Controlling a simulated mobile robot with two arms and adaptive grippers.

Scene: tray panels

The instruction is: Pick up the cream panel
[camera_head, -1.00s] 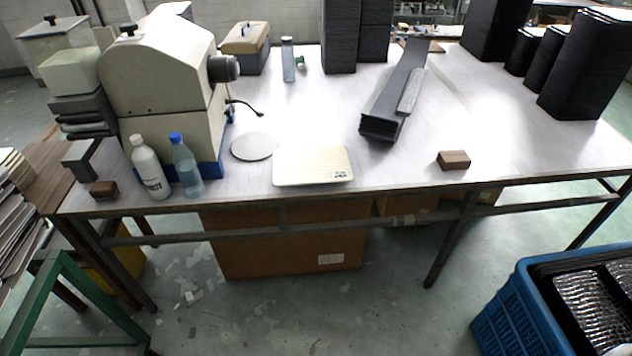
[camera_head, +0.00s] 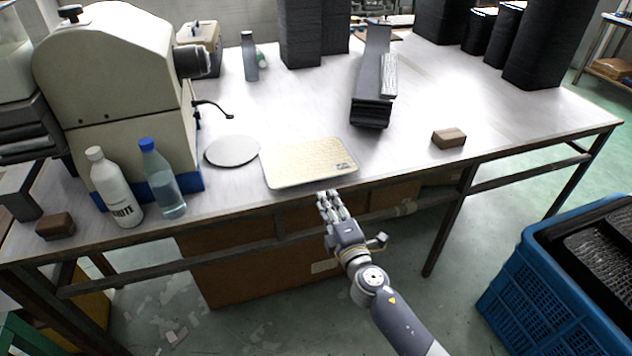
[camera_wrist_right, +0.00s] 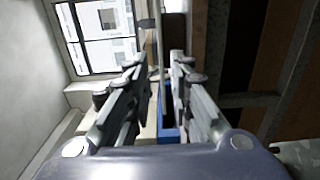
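The cream panel (camera_head: 308,160) is a flat, pale rectangular sheet with a small dark mark near its right corner. It lies flat at the front edge of the table in the head view. My right gripper (camera_head: 331,198) is just in front of the table edge, near the panel's front side and apart from it. In the right wrist view the two fingers (camera_wrist_right: 160,75) stand apart with an empty gap between them. The panel cannot be made out in the wrist view. My left gripper is out of view.
The table (camera_head: 400,165) holds a round grey disc (camera_head: 232,151), a stack of dark strips (camera_head: 372,100), a brown block (camera_head: 449,138), a white bottle (camera_head: 115,187) and a clear bottle (camera_head: 163,180). A beige machine (camera_head: 120,90) stands left. A blue crate (camera_head: 520,285) is at lower right.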

